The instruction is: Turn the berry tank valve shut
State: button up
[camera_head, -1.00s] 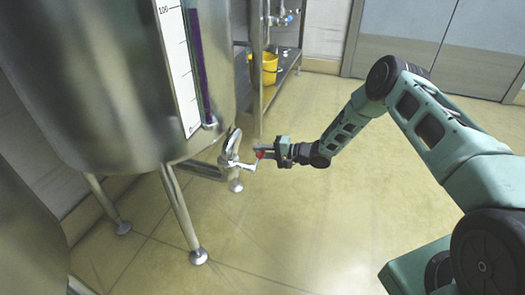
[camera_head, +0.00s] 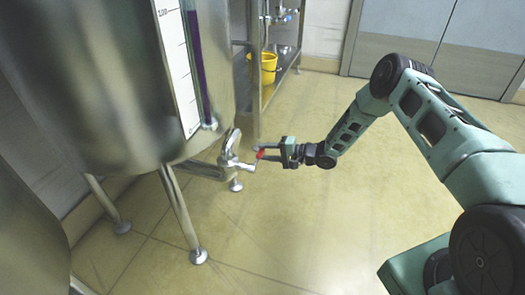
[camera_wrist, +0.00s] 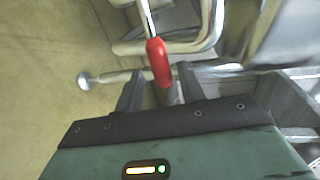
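The large steel berry tank (camera_head: 95,85) fills the left of the head view, with a purple level gauge (camera_head: 194,65) on its side. Its outlet valve (camera_head: 229,152) sits low at the right, with a metal lever ending in a red grip (camera_head: 260,154). The red grip also shows in the wrist view (camera_wrist: 159,62), with its metal rod (camera_wrist: 148,18). My gripper (camera_head: 265,152) is at the red grip. In the wrist view my gripper (camera_wrist: 160,76) is open, its two dark fingers on either side of the grip with gaps showing. The finger tips are partly blurred.
Steel tank legs (camera_head: 183,215) stand on the tiled floor left of the valve. A metal rack (camera_head: 285,72) with a yellow bucket (camera_head: 268,68) stands behind. The floor (camera_head: 300,220) in front and to the right is clear.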

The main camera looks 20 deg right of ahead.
jog(key=p+v, duration=0.4)
jog(key=v, duration=1.1)
jog(key=shift+d, duration=0.15)
jog(key=w+a+r+n+h, duration=0.4)
jog(key=w+a+r+h, duration=0.15)
jog(key=a+r, duration=0.45)
jog(key=s+a+r+n+g+h, duration=0.25)
jog(key=s+a+r, duration=0.25)
jog(key=a+r, duration=0.3)
jog(key=s+a+r+n+g+h, duration=0.1)
jog(key=s+r+n+g, duration=0.2)
jog(key=s, duration=0.9)
jog(key=s+a+r+n+g+h, duration=0.1)
jog(key=s+a+r+n+h, duration=0.2)
jog(key=s, duration=0.9)
jog(key=s+r+n+g, duration=0.3)
jog(key=s+r, duration=0.2)
jog(key=s, duration=0.7)
notch_tip(320, 180, up, 34)
jog(key=p, duration=3.4)
jog(key=shift+a+p, duration=0.2)
jog(key=shift+p, duration=0.1)
